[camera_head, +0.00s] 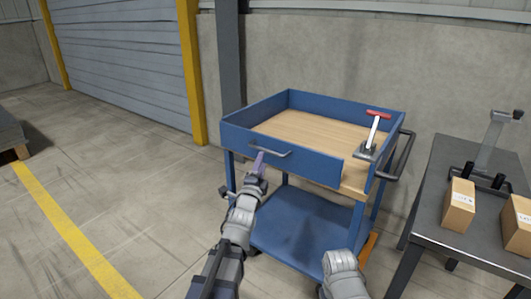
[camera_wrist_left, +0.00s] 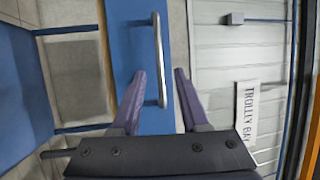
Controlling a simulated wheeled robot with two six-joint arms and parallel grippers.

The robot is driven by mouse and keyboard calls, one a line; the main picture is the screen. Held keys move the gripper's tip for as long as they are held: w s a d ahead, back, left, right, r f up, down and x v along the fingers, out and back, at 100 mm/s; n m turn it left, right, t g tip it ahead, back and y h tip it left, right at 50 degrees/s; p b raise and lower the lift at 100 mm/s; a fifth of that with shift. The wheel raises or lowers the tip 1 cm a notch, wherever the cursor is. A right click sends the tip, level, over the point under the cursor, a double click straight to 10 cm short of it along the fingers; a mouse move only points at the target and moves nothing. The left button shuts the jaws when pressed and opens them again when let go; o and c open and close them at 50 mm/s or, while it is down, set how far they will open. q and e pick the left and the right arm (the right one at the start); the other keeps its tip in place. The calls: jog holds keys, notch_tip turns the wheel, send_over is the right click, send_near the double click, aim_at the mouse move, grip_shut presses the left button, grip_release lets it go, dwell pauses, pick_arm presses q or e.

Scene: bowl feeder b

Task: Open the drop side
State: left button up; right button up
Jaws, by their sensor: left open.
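The blue trolley's front drop side (camera_head: 312,165) stands upright, with a grey bar handle (camera_head: 284,153) on its outer face. My left gripper (camera_head: 260,158) is at the left part of this handle, in front of the panel. In the left wrist view, the purple fingers of my left gripper (camera_wrist_left: 159,72) are apart, one on each side of the handle bar (camera_wrist_left: 159,50). The bar lies between them; I cannot tell whether either finger touches it. The blue panel (camera_wrist_left: 135,40) fills the space behind the bar. My right gripper is not in view.
A red-handled lever (camera_head: 376,122) stands at the tray's right corner. A push bar (camera_head: 404,155) sticks out at the trolley's right. A dark table (camera_head: 432,205) with cardboard boxes (camera_head: 459,206) stands further right. The floor on the left (camera_head: 110,150) is clear.

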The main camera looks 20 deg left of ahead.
aim_at(266, 151)
pick_arm(q)
jog(key=w, duration=0.4)
jog(key=w+r+p, duration=0.1)
jog(key=w, duration=0.2)
jog(key=shift+w+a+r, duration=0.1)
jog(key=shift+a, duration=0.05)
jog(key=shift+c, duration=0.3)
grip_shut()
dwell(0.9)
